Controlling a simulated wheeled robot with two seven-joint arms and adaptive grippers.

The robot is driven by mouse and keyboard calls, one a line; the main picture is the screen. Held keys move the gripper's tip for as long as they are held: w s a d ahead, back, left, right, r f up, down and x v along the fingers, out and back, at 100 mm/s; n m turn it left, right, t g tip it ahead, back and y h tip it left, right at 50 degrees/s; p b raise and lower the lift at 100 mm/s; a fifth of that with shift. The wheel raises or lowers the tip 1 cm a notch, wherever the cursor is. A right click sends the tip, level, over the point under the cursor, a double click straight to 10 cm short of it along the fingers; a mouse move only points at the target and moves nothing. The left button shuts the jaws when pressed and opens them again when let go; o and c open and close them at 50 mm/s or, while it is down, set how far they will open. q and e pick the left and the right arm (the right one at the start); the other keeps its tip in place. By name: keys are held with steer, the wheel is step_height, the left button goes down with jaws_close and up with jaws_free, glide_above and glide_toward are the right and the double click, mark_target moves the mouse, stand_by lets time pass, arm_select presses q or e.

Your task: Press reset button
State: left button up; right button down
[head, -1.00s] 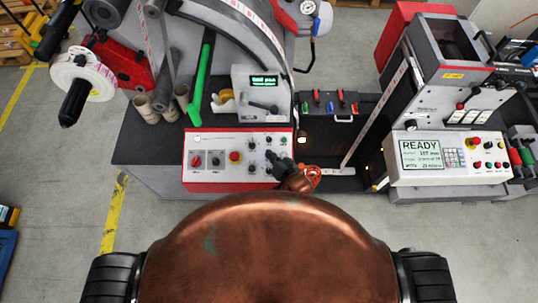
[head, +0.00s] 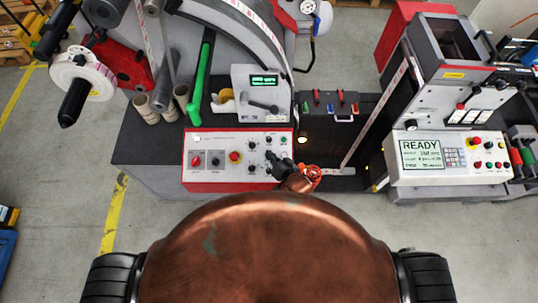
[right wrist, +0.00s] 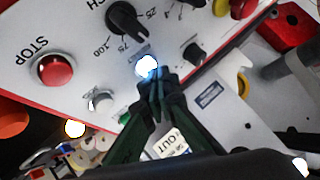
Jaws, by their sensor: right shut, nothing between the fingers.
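The white control panel with a red edge (head: 210,146) carries knobs, a red stop button (head: 235,156) and several small buttons. My right gripper (head: 273,159) is over the panel's right part, its fingers shut and empty. In the right wrist view the shut fingertips (right wrist: 157,78) are right beside a glowing white-blue button (right wrist: 147,65), overlapping its lower edge. I cannot tell whether they touch it. No reset label is readable. The red STOP button (right wrist: 54,69) and a black dial (right wrist: 125,17) show to the left and above. My left gripper is not in view.
A label printer with a READY screen (head: 422,154) stands on the right. A small box with a green display (head: 264,80) and a green bar (head: 201,80) stand behind the panel.

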mark_target(270, 163)
steer(key=shift+f, duration=0.25)
steer(key=shift+r, duration=0.1)
stand_by(0.4)
steer(key=shift+s+r+p, duration=0.2)
steer(key=shift+r+p, duration=0.55)
steer(key=shift+p, duration=0.25)
steer(key=r+p, duration=0.2)
steer(key=s+r+p, duration=0.1)
steer(key=r+p, duration=0.1)
steer(key=p, duration=0.1)
steer(key=shift+s+r, duration=0.15)
steer(key=shift+r, duration=0.25)
stand_by(0.4)
